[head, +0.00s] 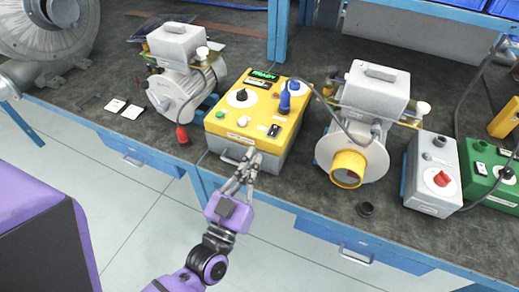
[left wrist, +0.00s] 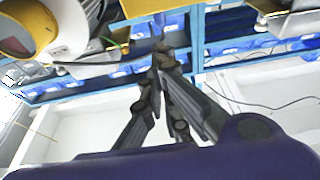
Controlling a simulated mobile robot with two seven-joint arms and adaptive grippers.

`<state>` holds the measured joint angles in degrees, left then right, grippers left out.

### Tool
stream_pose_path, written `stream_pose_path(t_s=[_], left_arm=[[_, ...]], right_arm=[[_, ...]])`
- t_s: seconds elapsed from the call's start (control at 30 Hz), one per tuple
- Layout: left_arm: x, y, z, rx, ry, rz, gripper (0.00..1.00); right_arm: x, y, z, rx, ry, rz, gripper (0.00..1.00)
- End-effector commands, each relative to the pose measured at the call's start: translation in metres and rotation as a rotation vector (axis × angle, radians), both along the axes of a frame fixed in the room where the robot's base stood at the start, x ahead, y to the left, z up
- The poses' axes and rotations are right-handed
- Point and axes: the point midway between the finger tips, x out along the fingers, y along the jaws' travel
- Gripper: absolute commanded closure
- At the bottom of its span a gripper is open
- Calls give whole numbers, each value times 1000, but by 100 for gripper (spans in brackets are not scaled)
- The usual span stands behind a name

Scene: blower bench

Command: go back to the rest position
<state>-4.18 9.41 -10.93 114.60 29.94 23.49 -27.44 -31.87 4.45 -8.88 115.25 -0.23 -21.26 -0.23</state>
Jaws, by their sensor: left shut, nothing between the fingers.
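My left gripper (head: 246,168) is shut and empty in the head view. Its fingertips are at the front edge of the bench, by the front handle of the yellow control box (head: 254,117); I cannot tell whether they touch it. In the left wrist view the gripper's fingers (left wrist: 163,50) come together at their tips with nothing held. My right gripper does not show in either view.
The blue bench (head: 345,228) carries two blower motors, one at left (head: 180,75) and one with a yellow outlet (head: 348,167). A grey box (head: 432,175) and a green box (head: 490,180) stand at right. The floor (head: 140,225) in front is clear.

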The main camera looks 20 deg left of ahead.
Motion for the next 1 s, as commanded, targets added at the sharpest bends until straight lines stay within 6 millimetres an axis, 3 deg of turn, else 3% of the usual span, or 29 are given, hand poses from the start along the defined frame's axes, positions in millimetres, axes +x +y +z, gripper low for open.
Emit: stream_pose_path(t_s=[0.67, 0.77, 0.83, 0.97, 1.0], left_arm=[[-1, -3, -5, -21, 21, -20, 100], [3, -19, -30, -25, 124, -87, 100], [-5, -29, -66, -16, 274, -135, 100], [-60, -25, -139, 6, 609, -142, 100], [-81, -19, -158, 12, 703, -130, 100]], right_arm=[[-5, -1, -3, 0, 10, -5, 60], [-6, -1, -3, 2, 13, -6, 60], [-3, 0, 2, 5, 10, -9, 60], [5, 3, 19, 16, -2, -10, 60], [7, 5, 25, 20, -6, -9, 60]])
